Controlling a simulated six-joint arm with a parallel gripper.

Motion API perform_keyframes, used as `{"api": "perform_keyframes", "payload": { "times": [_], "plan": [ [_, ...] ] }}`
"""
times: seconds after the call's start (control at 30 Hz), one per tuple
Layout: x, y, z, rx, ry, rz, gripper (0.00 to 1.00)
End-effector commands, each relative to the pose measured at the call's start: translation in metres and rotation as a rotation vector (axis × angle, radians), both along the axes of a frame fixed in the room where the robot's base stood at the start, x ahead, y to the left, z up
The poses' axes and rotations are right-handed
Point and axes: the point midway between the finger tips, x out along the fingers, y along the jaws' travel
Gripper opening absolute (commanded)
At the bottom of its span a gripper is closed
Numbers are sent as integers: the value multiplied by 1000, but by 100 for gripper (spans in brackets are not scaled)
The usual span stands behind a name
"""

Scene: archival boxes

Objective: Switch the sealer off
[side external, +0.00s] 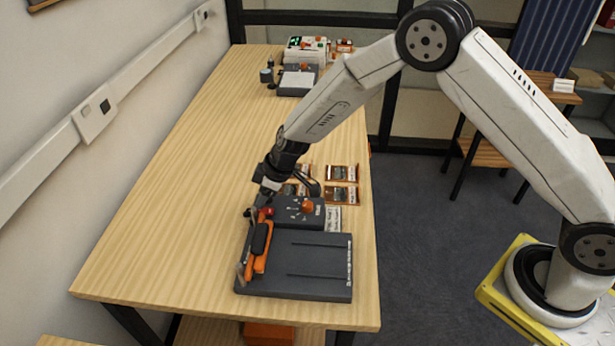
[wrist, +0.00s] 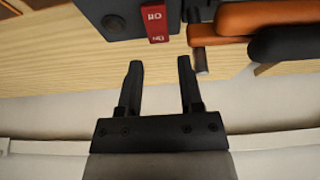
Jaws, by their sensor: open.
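The sealer (side external: 305,265) is a dark grey device at the near end of the table, with an orange-and-black lever arm (side external: 260,248) along its left side. Its red switch (side external: 268,211) sits at the left end of the control housing. In the wrist view the red switch (wrist: 157,24) carries "Off" and "On" lettering; I cannot tell which side is pressed. My gripper (wrist: 160,64) is open and empty, its fingertips apart from the switch and pointing towards it. In the side view my gripper (side external: 262,195) is close by the switch, its fingertips partly hidden.
An orange knob (side external: 308,207) sits on the sealer's housing. Small packets (side external: 341,183) lie behind it. Another device (side external: 306,50) and a dark unit (side external: 297,80) stand at the table's far end. The middle of the table is clear; the wall rail (side external: 95,115) runs along the left.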

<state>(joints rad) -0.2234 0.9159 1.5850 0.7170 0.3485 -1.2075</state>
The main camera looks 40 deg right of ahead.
Motion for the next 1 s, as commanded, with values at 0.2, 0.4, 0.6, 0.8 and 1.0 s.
{"api": "perform_keyframes", "payload": {
  "times": [0.2, 0.4, 0.6, 0.8, 1.0],
  "plan": [
    [-7, -8, 23, 0, -2, -2, 47],
    [-11, -12, 36, 0, -2, -2, 47],
    [-13, -13, 40, 0, -1, -1, 47],
    [-13, -13, 40, 0, -1, -1, 47],
    [-15, -16, 43, -1, 3, -12, 47]
  ]
}}
